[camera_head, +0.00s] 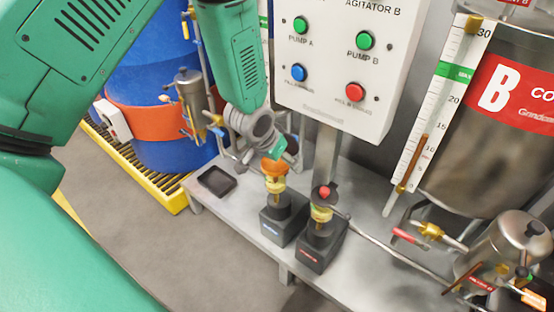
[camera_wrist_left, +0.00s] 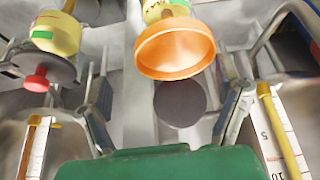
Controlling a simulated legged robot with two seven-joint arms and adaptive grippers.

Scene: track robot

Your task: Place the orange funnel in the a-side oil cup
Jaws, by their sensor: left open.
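The orange funnel (camera_head: 273,167) sits wide end up on the yellowish a-side oil cup (camera_head: 275,186), above a black base with a blue label. The funnel also shows in the left wrist view (camera_wrist_left: 175,50), with part of the cup (camera_wrist_left: 168,10) beyond it. My left gripper (camera_head: 283,148) is just above the funnel. In the left wrist view, its fingers (camera_wrist_left: 170,88) are spread wide, with the funnel beyond the gap between them and not gripped. The gripper's near parts partly cover the funnel's rim in the head view. My right gripper is not in view.
The other oil cup (camera_head: 321,212), with a red knob (camera_head: 324,191), stands close to the right. A small dark tray (camera_head: 216,181) lies on the metal bench (camera_head: 235,205). The control box (camera_head: 345,75) rises behind. A steel tank (camera_head: 490,150) stands at right.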

